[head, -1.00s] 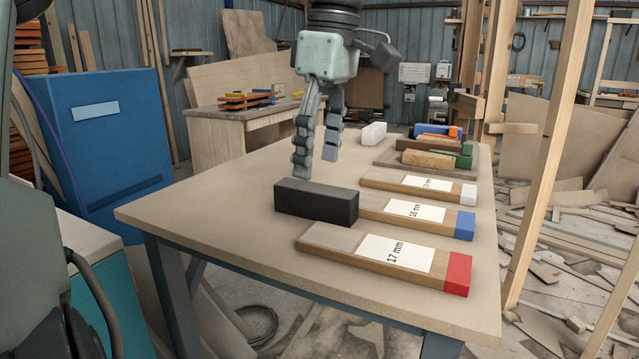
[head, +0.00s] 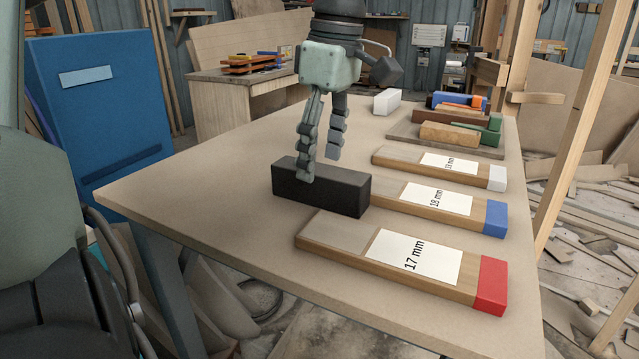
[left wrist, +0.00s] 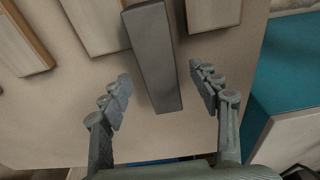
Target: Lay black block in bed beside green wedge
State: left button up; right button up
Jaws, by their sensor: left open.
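The black block (head: 345,195) lies flat on the table near its front edge, left of the labelled boards. It also shows in the left wrist view (left wrist: 152,55), running lengthwise between the fingers. My left gripper (head: 318,165) is open, pointing down, with one finger in front of the block's near side and the other beyond it. In the left wrist view the fingers (left wrist: 160,78) stand apart from the block on both sides. A green piece (head: 491,136), probably the wedge, sits at the right of a low wooden bed (head: 400,131) at the table's back right. My right gripper is not in view.
Three labelled boards with red (head: 492,286), blue (head: 496,219) and white (head: 497,178) ends lie right of the block. A white block (head: 387,101) and several coloured pieces are at the back. The table's left part is clear.

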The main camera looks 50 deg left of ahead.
pick_arm(q)
jog(key=shift+f, duration=0.7)
jog(key=shift+a, duration=0.1)
grip_shut()
jog(key=shift+r, duration=0.15)
